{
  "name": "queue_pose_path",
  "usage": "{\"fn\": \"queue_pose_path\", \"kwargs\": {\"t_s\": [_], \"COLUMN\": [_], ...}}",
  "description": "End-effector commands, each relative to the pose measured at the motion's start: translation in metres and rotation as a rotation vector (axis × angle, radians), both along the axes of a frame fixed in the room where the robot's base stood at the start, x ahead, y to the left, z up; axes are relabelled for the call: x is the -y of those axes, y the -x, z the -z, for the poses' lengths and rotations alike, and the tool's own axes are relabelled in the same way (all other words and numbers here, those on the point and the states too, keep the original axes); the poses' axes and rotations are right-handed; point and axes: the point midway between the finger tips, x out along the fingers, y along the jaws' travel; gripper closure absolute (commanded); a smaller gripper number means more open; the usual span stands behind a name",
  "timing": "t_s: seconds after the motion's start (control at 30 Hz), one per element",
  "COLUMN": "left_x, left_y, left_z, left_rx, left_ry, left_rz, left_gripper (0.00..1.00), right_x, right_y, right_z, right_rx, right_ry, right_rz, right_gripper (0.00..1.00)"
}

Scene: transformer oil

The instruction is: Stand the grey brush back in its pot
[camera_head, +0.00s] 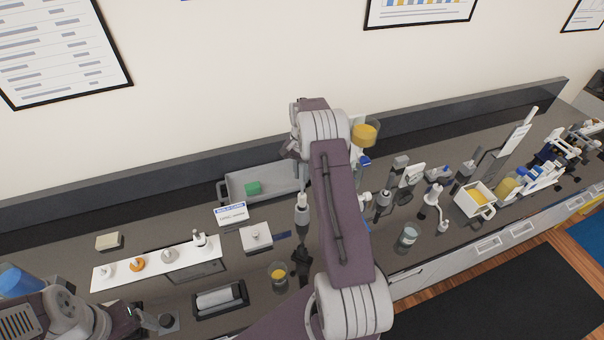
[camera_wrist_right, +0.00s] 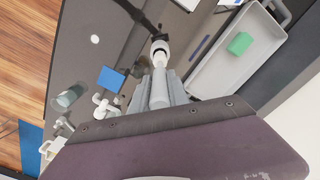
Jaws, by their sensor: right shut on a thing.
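My right gripper (camera_wrist_right: 160,82) is shut on a slim pale grey and white thing, apparently the grey brush (camera_wrist_right: 160,48), whose rounded end with a dark band shows beyond the fingers. In the head view my right arm hides most of the gripper. A pale upright piece (camera_head: 302,206) shows just left of the arm; I cannot tell whether it is the held thing. I cannot make out the brush's pot for certain. My left gripper (camera_head: 150,319) is low at the left, partly in view, and its opening is unclear.
A grey tray (camera_head: 284,178) with a green block (camera_head: 253,188) stands by the back wall. A cup of amber liquid (camera_head: 278,275) is near the front edge, and a clear beaker (camera_head: 408,236) is right of my arm. Several instruments crowd the right side.

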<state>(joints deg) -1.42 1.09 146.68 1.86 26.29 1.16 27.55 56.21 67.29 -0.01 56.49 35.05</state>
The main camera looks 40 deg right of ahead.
Motion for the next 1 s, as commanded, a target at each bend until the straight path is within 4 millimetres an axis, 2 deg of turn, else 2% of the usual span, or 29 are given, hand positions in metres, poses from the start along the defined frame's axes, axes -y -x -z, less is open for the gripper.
{"fn": "queue_pose_path", "kwargs": {"t_s": [1.0], "left_x": [0.0], "left_y": [0.0], "left_z": [0.0013], "left_rx": [0.0], "left_ry": [0.0], "left_rz": [0.0], "left_gripper": [0.23], "right_x": [0.0], "right_y": [0.0001], "right_z": [0.005], "right_rx": [0.0], "right_ry": [0.0], "right_rz": [0.0], "right_gripper": [1.0]}}
